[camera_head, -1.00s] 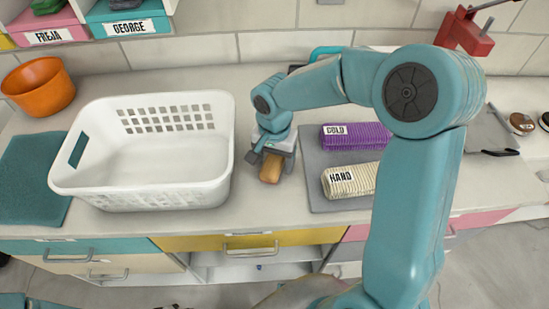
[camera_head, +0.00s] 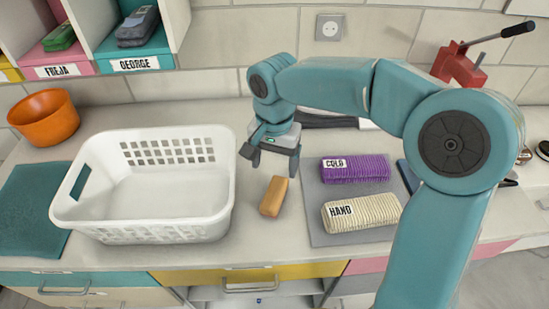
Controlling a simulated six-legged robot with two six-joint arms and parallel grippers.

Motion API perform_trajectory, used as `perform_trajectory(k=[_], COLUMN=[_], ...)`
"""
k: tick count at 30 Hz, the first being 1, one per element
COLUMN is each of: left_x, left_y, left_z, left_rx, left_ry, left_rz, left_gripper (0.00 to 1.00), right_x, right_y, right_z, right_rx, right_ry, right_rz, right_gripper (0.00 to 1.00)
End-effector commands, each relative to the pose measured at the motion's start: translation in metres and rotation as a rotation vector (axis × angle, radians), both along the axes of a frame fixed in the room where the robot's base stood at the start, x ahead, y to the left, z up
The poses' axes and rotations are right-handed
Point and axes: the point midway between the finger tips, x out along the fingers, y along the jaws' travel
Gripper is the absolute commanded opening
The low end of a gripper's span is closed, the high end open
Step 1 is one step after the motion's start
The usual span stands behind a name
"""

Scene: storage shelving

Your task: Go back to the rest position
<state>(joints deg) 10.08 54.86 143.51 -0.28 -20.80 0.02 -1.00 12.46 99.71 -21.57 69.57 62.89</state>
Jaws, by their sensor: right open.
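My right gripper (camera_head: 272,160) is open and empty, raised above the counter (camera_head: 268,238) between the white basket and the grey mat. A tan-brown block (camera_head: 273,196) lies on the counter just in front of and below it, apart from the fingers. My right arm reaches in from the right side and bends over the counter. My left gripper is not in view.
A white, empty-looking basket (camera_head: 150,222) stands to the left. A grey mat (camera_head: 318,228) holds a purple bundle marked COLD (camera_head: 355,168) and a cream bundle marked HAND (camera_head: 361,212). An orange bowl (camera_head: 44,118) and red press (camera_head: 461,66) stand further back.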

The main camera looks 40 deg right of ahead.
Motion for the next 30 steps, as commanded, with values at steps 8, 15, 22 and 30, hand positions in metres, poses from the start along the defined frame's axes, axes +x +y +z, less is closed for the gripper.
perform_trajectory(k=[8, 15, 22, 30], left_x=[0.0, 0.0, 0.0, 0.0], left_y=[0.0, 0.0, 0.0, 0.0], left_z=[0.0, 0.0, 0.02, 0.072], left_rx=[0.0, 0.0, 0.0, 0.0], left_ry=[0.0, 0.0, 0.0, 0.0], left_rz=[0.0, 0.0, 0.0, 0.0], left_gripper=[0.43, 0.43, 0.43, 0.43], right_x=[0.0, 0.0, 0.0, 0.0], right_y=[0.0, 0.0, 0.0, 0.0], right_z=[0.006, 0.005, 0.025, 0.076], right_rx=[0.0, 0.001, 0.001, 0.001], right_ry=[0.0, -0.001, -0.001, -0.001], right_rz=[0.0, 0.0, -0.001, -0.001], right_gripper=[0.79, 0.79, 0.79, 0.79])
